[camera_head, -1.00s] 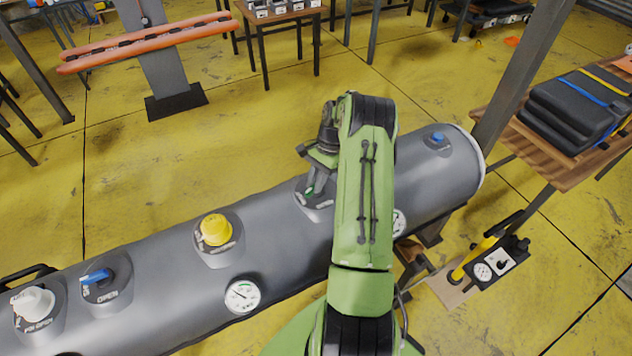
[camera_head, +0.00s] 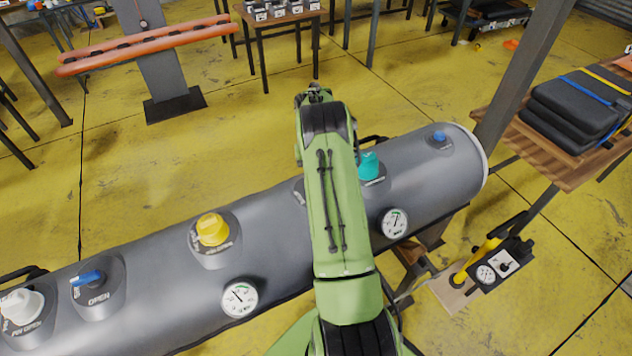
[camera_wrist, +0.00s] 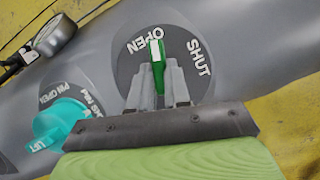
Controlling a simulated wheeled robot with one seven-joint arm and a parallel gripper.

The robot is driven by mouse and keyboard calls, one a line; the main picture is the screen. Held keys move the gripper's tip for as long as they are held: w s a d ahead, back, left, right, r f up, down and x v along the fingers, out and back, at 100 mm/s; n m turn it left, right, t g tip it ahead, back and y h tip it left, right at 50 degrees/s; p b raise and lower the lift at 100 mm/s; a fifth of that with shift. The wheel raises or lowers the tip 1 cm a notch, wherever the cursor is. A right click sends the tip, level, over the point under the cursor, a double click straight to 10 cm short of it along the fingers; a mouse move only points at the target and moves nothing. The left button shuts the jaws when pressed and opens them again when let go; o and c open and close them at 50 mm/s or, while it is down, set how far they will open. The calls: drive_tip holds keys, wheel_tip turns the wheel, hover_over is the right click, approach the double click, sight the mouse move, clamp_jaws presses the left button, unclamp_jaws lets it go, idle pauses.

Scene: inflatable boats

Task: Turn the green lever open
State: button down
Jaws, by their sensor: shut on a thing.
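The green lever (camera_wrist: 156,52) shows in the wrist view on a dark round plate (camera_wrist: 200,88) marked OPEN and SHUT. The lever points up the picture, its tip beside the last letters of OPEN and apart from SHUT. My gripper (camera_wrist: 158,76) is shut on the lever, one grey finger on each side. The plate sits on the grey inflatable tube (camera_head: 275,215). In the head view my green arm hides the lever and my fingers.
A teal cap (camera_head: 369,165) is close to my arm on the right; it also shows in the wrist view (camera_wrist: 60,122). A yellow cap (camera_head: 212,230), a blue lever (camera_head: 88,278) and gauges (camera_head: 394,222) are also on the tube. A post (camera_head: 525,75) stands at right.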

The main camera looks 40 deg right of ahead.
drive_tip(key=shift+n+h+b, duration=0.4)
drive_tip(key=shift+n+h, duration=0.3)
drive_tip(key=shift+n, duration=0.9)
drive_tip(key=c, duration=1.1)
unclamp_jaws()
drive_tip(key=p+v, duration=0.1)
drive_tip(key=v, duration=0.7)
drive_tip(key=p+v, duration=0.1)
drive_tip(key=v, duration=0.3)
drive_tip(key=shift+w+f+p, duration=0.1)
drive_tip(key=shift+w+p, duration=0.2)
drive_tip(key=shift+p, duration=0.05)
